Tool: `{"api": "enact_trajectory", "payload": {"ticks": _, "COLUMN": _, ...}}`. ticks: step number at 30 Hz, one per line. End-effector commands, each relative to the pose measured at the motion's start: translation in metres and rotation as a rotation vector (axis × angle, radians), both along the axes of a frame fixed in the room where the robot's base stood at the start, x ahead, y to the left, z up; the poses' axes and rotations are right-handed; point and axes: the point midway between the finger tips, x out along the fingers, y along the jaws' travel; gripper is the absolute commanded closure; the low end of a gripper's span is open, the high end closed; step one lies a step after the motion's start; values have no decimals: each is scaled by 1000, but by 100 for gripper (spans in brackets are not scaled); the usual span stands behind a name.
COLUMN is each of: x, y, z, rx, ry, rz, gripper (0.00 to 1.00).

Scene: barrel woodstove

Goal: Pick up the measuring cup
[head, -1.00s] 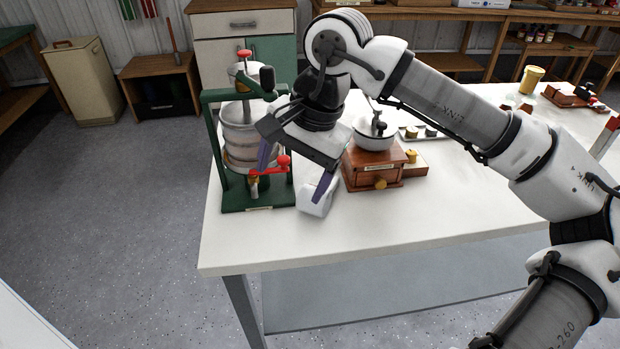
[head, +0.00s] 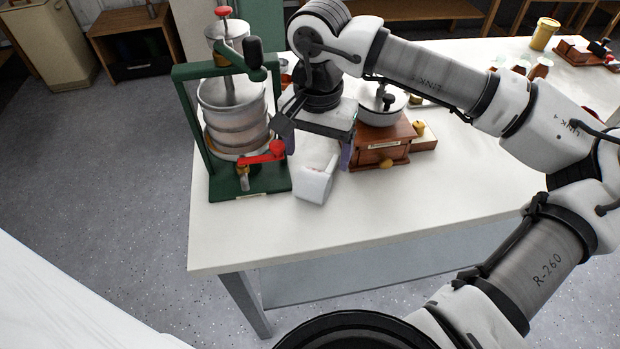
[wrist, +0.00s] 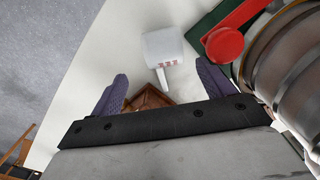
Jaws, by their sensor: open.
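The white measuring cup (head: 317,182) stands near the table's front left edge, between the green-framed press and the wooden grinder. In the wrist view the cup (wrist: 164,44) shows red marks on its side, and its thin handle points toward my gripper. My gripper (head: 318,150) is open and just behind and above the cup, with its purple fingers spread to either side. In the wrist view my gripper (wrist: 162,72) has the handle's end between its fingertips. I cannot tell whether either finger touches it.
The press (head: 233,115), with a red-handled tap, stands close on the cup's left. The wooden grinder (head: 383,146) stands close on its right, partly behind my gripper. The white table (head: 420,200) is clear in front and to the right. Jars stand farther back.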

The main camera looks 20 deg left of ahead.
Motion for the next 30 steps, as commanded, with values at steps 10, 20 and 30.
{"api": "enact_trajectory", "payload": {"ticks": 10, "x": 2, "y": 2, "z": -32, "rx": 2, "ry": 1, "rz": 0, "gripper": 20}}
{"api": "enact_trajectory", "payload": {"ticks": 20, "x": 8, "y": 7, "z": -74, "rx": 2, "ry": 0, "rz": 0, "gripper": 20}}
{"api": "enact_trajectory", "payload": {"ticks": 30, "x": 8, "y": 7, "z": -77, "rx": 2, "ry": -1, "rz": -1, "gripper": 32}}
